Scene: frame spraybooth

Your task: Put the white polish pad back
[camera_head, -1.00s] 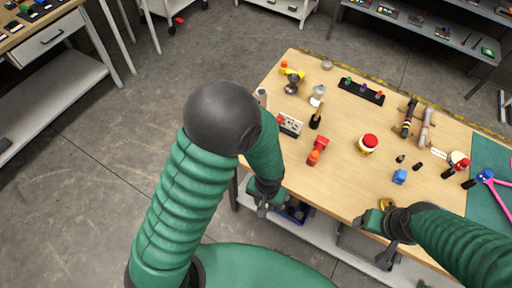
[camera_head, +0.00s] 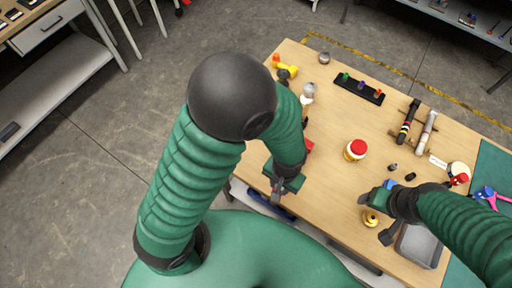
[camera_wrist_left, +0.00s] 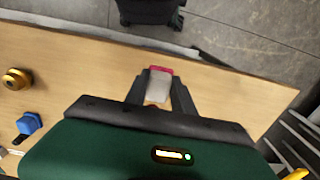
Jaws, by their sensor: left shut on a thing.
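My left gripper (camera_head: 277,192) is at the near edge of the wooden table. In the left wrist view its fingers (camera_wrist_left: 161,92) are shut on a small whitish piece with a pink-red edge (camera_wrist_left: 158,86), which looks like the white polish pad. In the head view the pad is too small and covered to make out clearly.
A red-lidded jar (camera_head: 356,150) stands mid-table. A black rack (camera_head: 359,89) with coloured pegs is behind it. Two cylindrical tools (camera_head: 425,131) lie at the right. A grey tray (camera_head: 419,246) is at the front right. The table between the left gripper and the jar is mostly clear.

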